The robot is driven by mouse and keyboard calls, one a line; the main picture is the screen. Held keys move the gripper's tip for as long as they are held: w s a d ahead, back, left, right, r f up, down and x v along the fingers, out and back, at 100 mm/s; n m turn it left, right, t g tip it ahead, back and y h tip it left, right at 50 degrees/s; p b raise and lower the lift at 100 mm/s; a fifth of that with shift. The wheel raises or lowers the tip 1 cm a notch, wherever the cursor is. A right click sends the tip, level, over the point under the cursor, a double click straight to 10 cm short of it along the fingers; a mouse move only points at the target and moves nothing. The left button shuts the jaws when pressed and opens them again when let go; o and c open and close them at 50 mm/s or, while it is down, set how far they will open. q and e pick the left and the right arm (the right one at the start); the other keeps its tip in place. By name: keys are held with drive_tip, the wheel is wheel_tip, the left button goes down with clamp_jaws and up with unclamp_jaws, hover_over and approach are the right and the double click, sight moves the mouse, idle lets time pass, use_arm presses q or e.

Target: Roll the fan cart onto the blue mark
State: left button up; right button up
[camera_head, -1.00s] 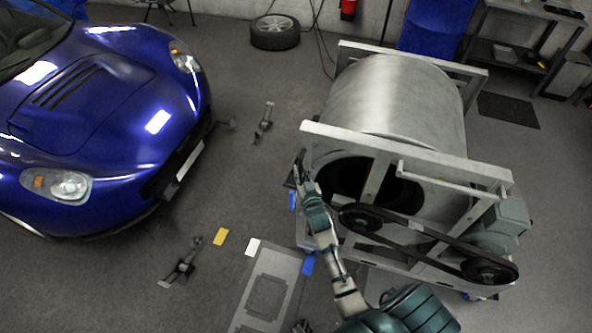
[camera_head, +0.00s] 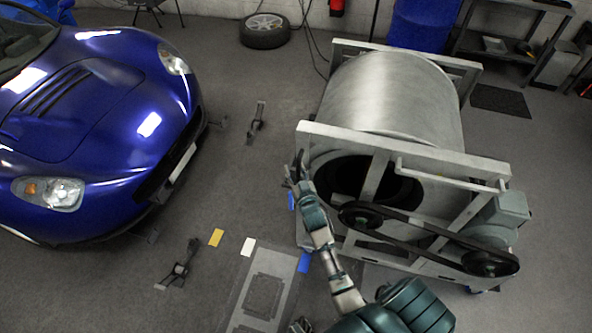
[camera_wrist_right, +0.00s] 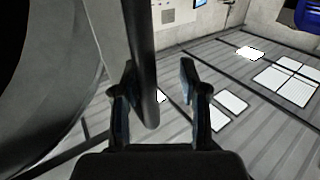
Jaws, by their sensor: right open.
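The fan cart is a large pale metal drum in a frame (camera_head: 405,150), with a belt and pulleys on its near side. A blue mark (camera_head: 304,262) lies flat on the floor at the cart's near left corner. My right gripper (camera_head: 295,172) is at the left end of the cart's near side. In the right wrist view its two fingers (camera_wrist_right: 158,92) are apart, with a dark upright bar (camera_wrist_right: 142,60) between or just in front of them. I cannot tell whether they touch it.
A yellow mark (camera_head: 216,237) and a white mark (camera_head: 248,246) lie left of the blue one. A blue car (camera_head: 95,120) stands at left. Low dark floor devices (camera_head: 178,268) and a tire (camera_head: 265,30) stand nearby.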

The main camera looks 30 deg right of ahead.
use_arm(q)
drive_tip(key=shift+s+a, duration=0.1)
use_arm(e)
drive_tip(key=v, duration=1.1)
drive_tip(key=shift+s, duration=0.4)
use_arm(q)
drive_tip(key=shift+f, duration=0.1)
use_arm(e)
drive_tip(key=s+p, duration=0.6)
drive_tip(key=p, duration=0.1)
use_arm(q)
drive_tip(key=s+a+f, duration=0.1)
drive_tip(key=s+f, duration=0.1)
drive_tip(key=s, duration=0.5)
drive_tip(key=s+a+f, duration=0.1)
drive_tip(key=s+f, duration=0.1)
drive_tip(key=s, duration=0.5)
drive_tip(key=shift+a+f+g, duration=0.3)
drive_tip(key=shift+a+g, duration=0.05)
drive_tip(key=shift+g, duration=0.05)
use_arm(e)
drive_tip(key=x, duration=1.7)
drive_tip(key=shift+a+f, duration=0.1)
drive_tip(key=shift+a, duration=0.25)
clamp_jaws()
